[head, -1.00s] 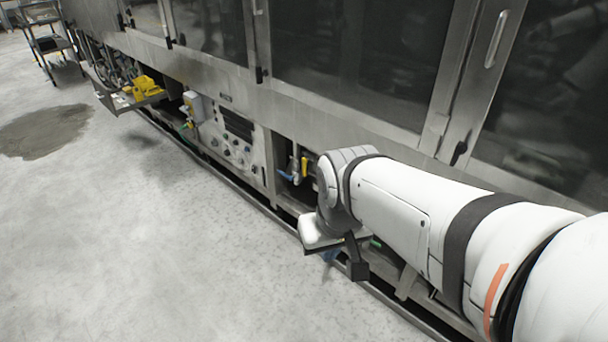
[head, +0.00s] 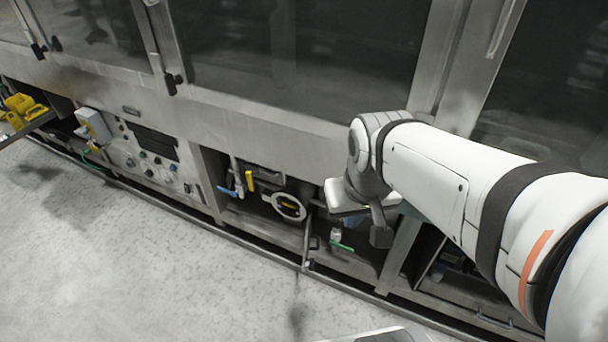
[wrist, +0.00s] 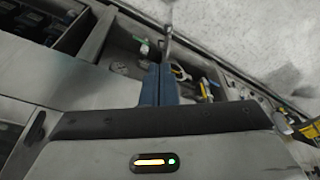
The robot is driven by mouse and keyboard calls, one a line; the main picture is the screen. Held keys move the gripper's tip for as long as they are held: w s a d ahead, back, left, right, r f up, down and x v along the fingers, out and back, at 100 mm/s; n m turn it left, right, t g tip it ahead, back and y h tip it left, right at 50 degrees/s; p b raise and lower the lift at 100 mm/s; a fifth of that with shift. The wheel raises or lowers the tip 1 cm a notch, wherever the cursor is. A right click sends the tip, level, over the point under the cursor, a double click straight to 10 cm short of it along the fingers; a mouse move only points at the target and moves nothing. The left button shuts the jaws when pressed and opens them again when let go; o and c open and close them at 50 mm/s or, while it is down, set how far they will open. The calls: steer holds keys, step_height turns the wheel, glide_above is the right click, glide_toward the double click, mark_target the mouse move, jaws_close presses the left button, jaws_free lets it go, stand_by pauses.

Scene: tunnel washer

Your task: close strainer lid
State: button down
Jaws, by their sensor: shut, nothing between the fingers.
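A pale round ring (head: 288,206) with a dark middle and a yellow part across it sits in the open bay low on the washer. I take it for the strainer, but I cannot tell which part is its lid or how far that lid stands open. The ring also shows in the wrist view (wrist: 180,73), just right of my fingertips. My gripper (wrist: 156,68) has blue fingers, which are shut and empty. In the head view the wrist hides most of the gripper, to the right of the ring.
A blue-handled valve (head: 230,191) and a yellow handle (head: 250,181) are left of the ring. A green-handled valve (head: 341,247) is low to its right. An upright rod (head: 307,243) stands at the bay's front. A control panel (head: 150,150) is farther left. Open floor (head: 130,270) lies in front.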

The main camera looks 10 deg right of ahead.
steer(key=w+d+f+m+y+b, duration=0.35)
steer(key=w+f+m+b, duration=0.35)
steer(key=f, duration=1.1)
steer(key=w+d+f+m+y+b, duration=0.2)
steer(key=w+d+f+m+b, duration=0.45)
steer(key=f, duration=1.05)
steer(key=w+d+f+m+y+b, duration=0.25)
steer(key=w+f+m+b, duration=0.25)
steer(key=f+m+b, duration=0.9)
steer(key=w+a+f+n+b, duration=0.2)
steer(key=a+f+n, duration=0.4)
steer(key=a+f, duration=0.5)
steer(key=shift+w+y+b, duration=0.3)
steer(key=shift+w+b, duration=0.05)
steer(key=shift+a+r, duration=0.1)
